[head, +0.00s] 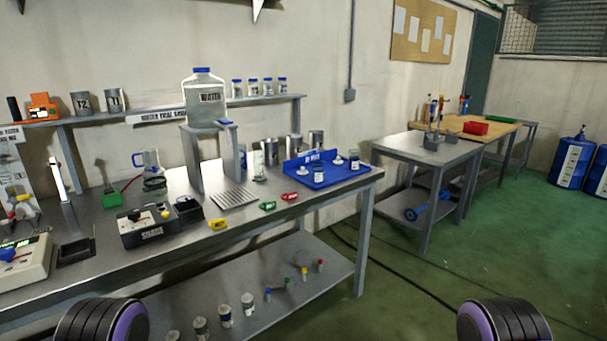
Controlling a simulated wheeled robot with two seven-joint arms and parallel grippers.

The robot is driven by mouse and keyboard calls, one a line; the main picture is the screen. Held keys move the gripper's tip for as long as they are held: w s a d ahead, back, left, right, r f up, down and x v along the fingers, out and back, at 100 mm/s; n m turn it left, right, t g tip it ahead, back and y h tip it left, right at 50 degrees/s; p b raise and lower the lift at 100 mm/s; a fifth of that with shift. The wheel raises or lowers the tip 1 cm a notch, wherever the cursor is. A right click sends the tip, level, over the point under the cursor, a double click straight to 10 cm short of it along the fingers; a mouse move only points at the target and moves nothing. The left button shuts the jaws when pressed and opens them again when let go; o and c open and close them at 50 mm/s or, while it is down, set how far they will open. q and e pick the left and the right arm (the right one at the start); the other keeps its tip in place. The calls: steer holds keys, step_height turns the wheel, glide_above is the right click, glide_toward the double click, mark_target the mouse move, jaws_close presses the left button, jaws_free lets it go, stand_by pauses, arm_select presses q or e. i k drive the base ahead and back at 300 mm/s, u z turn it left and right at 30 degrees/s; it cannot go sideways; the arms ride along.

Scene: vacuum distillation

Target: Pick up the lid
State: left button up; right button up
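I cannot tell for sure which piece is the task's lid. A blue tray (335,182) at the right end of the metal bench holds small jars and small pale pieces, among them a pale piece (338,159) that may be a lid. Neither of my grippers shows; only dark, purple-rimmed parts of my arms show at the bottom left and bottom right.
The metal bench (95,268) carries a black device (146,227), a slotted plate (233,198), a green block (267,206), a red block (290,197) and a yellow block (218,224). Small jars stand on its lower shelf (300,270). The green floor (500,250) at right is open.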

mark_target(302, 172)
steer(key=u, duration=0.2)
steer(key=k, duration=0.35)
steer(key=z, duration=1.75)
steer(key=i, duration=2.05)
steer(key=u, duration=0.3)
steer(key=i, duration=1.05)
steer(key=u, duration=1.55)
steer(key=i, duration=0.9)
steer(key=u, duration=0.8)
